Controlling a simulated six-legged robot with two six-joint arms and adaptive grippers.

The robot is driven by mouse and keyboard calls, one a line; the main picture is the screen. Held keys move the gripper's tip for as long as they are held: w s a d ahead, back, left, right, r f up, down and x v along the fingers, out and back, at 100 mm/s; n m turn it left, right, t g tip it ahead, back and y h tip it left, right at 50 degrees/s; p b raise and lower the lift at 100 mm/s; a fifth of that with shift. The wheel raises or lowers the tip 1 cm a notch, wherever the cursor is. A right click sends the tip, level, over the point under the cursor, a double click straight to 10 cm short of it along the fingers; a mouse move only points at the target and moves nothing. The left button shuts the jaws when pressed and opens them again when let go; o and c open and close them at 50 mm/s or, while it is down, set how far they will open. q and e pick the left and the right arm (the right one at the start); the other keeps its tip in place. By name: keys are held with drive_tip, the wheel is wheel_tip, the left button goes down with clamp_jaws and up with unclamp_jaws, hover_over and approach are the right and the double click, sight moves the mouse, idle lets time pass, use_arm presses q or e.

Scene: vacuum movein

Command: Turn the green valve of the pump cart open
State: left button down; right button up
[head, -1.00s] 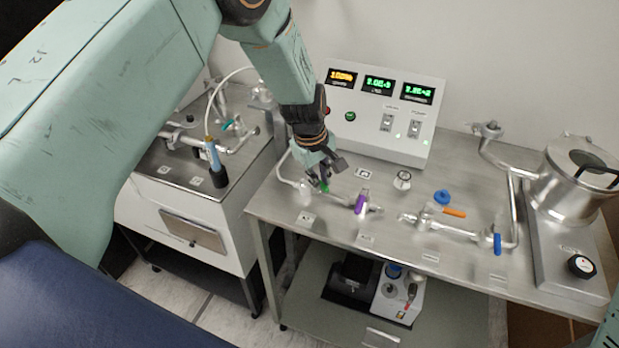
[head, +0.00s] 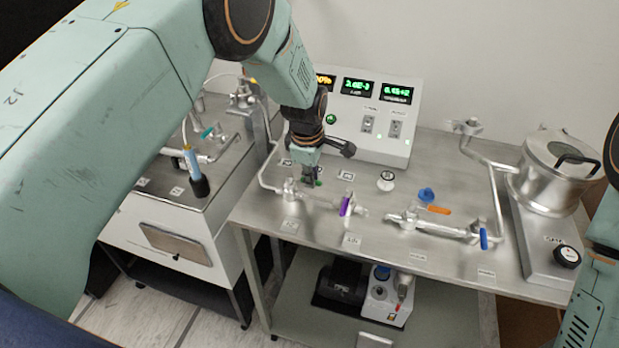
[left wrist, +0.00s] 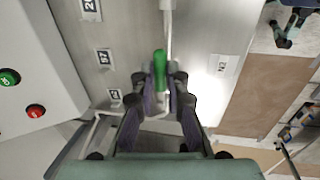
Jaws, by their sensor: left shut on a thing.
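The green valve handle (left wrist: 160,64) lies between the fingers of my left gripper (left wrist: 160,88) in the left wrist view, with its far end sticking out past them. In the head view my left gripper (head: 310,182) points down at the left part of the cart's pipework, and only a little green (head: 318,184) shows beside its fingertips. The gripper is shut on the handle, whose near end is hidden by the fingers. The pump cart (head: 330,232) has a steel top. My right arm shows at the right edge of the head view, its gripper out of frame.
Close by on the pipe line is a purple handle (head: 346,206); an orange handle (head: 438,209) and a blue handle (head: 484,238) are farther right. A display panel (head: 370,115) stands behind my gripper. A steel pot (head: 548,178) stands at right.

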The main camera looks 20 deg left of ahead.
use_arm(q)
drive_tip(key=shift+w+r, duration=0.1)
drive_tip(key=shift+w, duration=0.1)
idle(0.3)
drive_tip(key=c, duration=1.7)
unclamp_jaws()
drive_tip(key=o, duration=0.3)
drive_tip(key=shift+s, duration=0.1)
drive_tip(key=shift+o, duration=0.2)
wheel_tip(320, 180, up, 12)
drive_tip(key=s, duration=0.2)
drive_tip(key=shift+s+f, duration=0.15)
drive_tip(key=shift+f, duration=0.05)
